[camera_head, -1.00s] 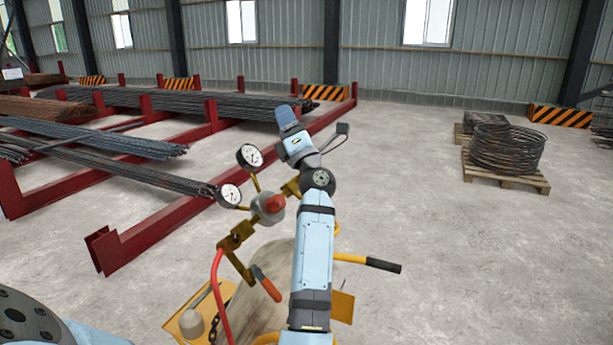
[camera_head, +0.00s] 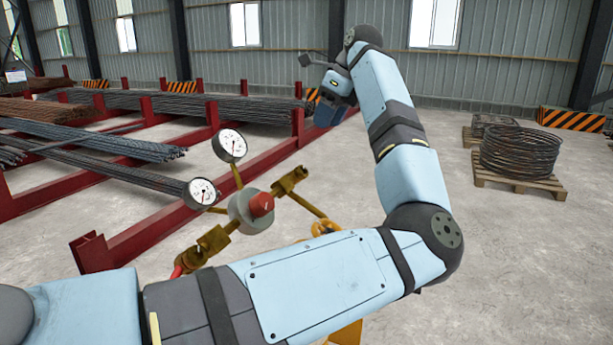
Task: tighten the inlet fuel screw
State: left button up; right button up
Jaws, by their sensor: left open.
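A gas regulator (camera_head: 243,213) with a grey round body and red knob stands left of centre. Two white-faced gauges rise from it, an upper one (camera_head: 230,145) and a lower one (camera_head: 201,193). A brass fitting (camera_head: 290,180) sits at its upper right, with a yellowish rod leading down right to a yellow part (camera_head: 325,228). I cannot tell which part is the inlet fuel screw. My left gripper (camera_head: 329,113) is open and empty, beyond and above the regulator, apart from it. My left arm crosses the foreground and hides what lies below. My right gripper is not in view.
Red steel racks (camera_head: 150,228) with bundled rebar (camera_head: 85,140) fill the left and back. A pallet (camera_head: 520,182) with coiled wire (camera_head: 522,150) stands at the right. The concrete floor between is clear. A striped barrier (camera_head: 570,119) lies by the wall.

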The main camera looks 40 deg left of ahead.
aim_at(303, 170)
pick_arm(q)
jog(key=p+x, duration=0.1)
jog(key=x, duration=1.1)
jog(key=shift+s+d+p, duration=0.15)
jog(key=shift+p, duration=0.25)
jog(key=shift+x, duration=0.85)
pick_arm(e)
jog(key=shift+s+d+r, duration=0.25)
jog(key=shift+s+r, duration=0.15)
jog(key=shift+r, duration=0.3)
pick_arm(q)
jog(key=shift+c, duration=0.2)
jog(key=c, duration=0.6)
